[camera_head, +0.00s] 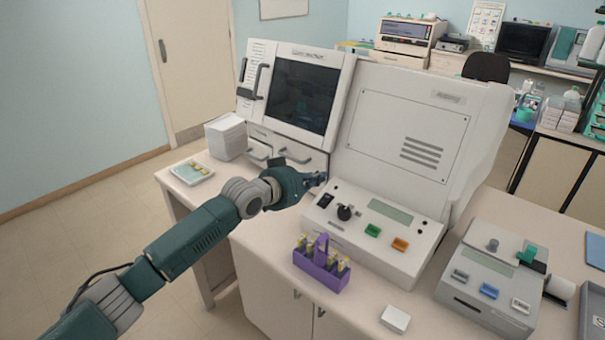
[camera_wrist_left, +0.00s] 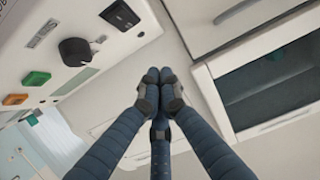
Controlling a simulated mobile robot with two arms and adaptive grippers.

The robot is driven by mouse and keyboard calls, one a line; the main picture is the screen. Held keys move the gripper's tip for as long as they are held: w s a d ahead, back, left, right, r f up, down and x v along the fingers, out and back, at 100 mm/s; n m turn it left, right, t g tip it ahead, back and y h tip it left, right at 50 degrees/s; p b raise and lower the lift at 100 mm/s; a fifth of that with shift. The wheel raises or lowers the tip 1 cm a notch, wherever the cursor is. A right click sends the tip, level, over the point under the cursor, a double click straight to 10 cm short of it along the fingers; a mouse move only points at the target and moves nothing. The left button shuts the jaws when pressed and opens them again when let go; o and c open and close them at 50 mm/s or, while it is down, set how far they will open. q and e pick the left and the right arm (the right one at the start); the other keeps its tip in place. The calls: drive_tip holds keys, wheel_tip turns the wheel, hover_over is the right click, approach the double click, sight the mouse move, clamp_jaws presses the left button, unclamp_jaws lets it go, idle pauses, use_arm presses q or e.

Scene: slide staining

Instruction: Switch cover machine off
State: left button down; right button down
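My left gripper (camera_head: 318,180) is at the left end of a control panel (camera_head: 375,240), near a black rocker switch (camera_head: 326,200). In the left wrist view the gripper's fingers (camera_wrist_left: 155,76) meet at their tips with nothing between them. The rocker switch (camera_wrist_left: 120,14) is beyond and left of the tips, apart from them. Beside it are a black knob (camera_head: 345,212), a green button (camera_head: 372,230) and an orange button (camera_head: 400,244). A white machine (camera_head: 337,72) with a dark window stands to the left; its label is too small to read surely. My right gripper is out of view.
A purple rack (camera_head: 318,278) with several vials stands in front of the panel. A small white box (camera_head: 395,319) lies near the front edge. A grey device (camera_head: 490,285) with buttons is at right. A white box stack (camera_head: 226,138) and a slide tray (camera_head: 192,172) are at left.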

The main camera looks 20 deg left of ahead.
use_arm(q)
drive_tip(key=r+b+v, duration=0.1)
drive_tip(key=v, duration=0.5)
drive_tip(key=shift+r+b, duration=0.35)
drive_tip(key=shift+b, duration=0.05)
drive_tip(key=shift+d, duration=0.1)
drive_tip(key=shift+s+f, duration=0.1)
drive_tip(key=shift+s, duration=0.05)
